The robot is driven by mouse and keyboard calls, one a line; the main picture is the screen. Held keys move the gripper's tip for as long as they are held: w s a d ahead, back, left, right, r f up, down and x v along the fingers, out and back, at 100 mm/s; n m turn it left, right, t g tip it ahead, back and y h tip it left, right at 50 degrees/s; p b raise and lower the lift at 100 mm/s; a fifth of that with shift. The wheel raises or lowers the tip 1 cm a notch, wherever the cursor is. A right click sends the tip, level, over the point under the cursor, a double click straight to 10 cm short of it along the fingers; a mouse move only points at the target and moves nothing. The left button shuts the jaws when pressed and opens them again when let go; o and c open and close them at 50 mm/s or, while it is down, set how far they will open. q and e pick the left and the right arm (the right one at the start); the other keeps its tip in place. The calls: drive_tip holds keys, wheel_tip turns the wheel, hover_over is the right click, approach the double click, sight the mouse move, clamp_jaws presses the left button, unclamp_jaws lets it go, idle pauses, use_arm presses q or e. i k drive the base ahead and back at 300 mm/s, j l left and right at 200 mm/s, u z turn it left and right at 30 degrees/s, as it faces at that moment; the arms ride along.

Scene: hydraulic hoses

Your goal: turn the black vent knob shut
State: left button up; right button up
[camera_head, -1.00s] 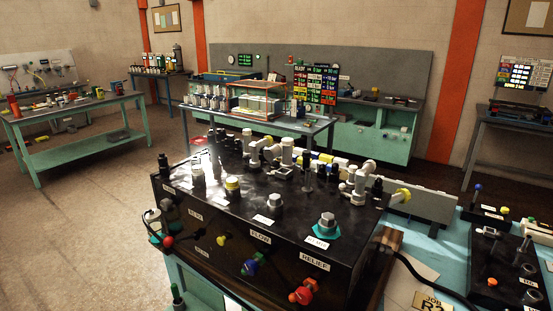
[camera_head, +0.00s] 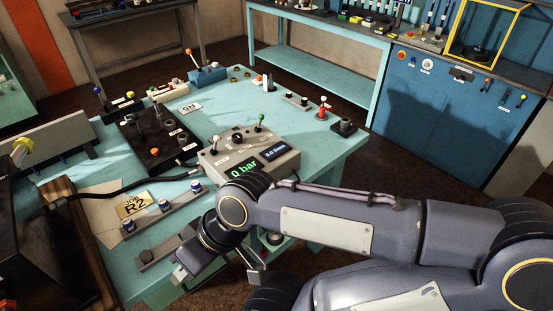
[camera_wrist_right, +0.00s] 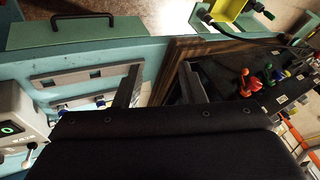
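A grey box with a green "0 bar" display (camera_head: 242,168) stands on the light-blue bench. A black knob (camera_head: 238,138) is on its upper face; its label is too small to read, so I cannot confirm it is the vent knob. Part of the box also shows at the left edge of the right wrist view (camera_wrist_right: 14,118). My right gripper (camera_head: 222,268) is at the bench's front edge, in front of the box and away from the knob. In the right wrist view its two fingers (camera_wrist_right: 159,88) are apart with nothing between them. My left gripper is not in view.
A bar with several blue-capped fittings (camera_head: 164,206) and a "JOB R2" card (camera_head: 134,205) lie left of the box. A black manifold (camera_head: 22,230) stands at left. The floor (camera_head: 440,170) beyond the bench is clear.

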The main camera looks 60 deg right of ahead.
sight(237, 137)
drive_tip(key=z, duration=2)
